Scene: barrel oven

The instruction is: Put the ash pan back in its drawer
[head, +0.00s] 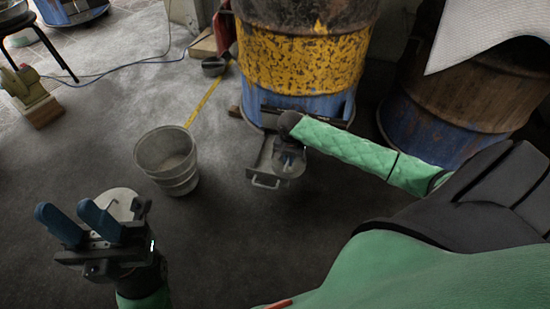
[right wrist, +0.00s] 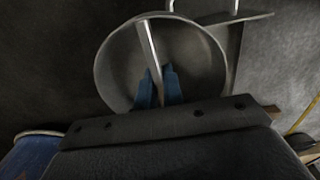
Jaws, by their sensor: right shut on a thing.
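The drawer (head: 262,165) stands out from the foot of the yellow and blue barrel oven (head: 300,60), its handle toward me. The ash pan (right wrist: 212,82) is a round grey pan with a flat bar across it. My right gripper (right wrist: 159,88) is shut on that bar. In the head view the right gripper (head: 290,158) is over the drawer's right part and hides much of the pan. The pan overlaps the drawer; I cannot tell whether it rests in it or hangs above it. My left gripper (head: 80,224) is open and empty at the lower left.
A grey metal bucket (head: 168,160) stands on the floor left of the drawer. A rusty blue barrel (head: 445,110) stands at the right, close to my right arm. A yellow strip (head: 203,101) and a blue cable lie behind the bucket. The dark floor before the drawer is clear.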

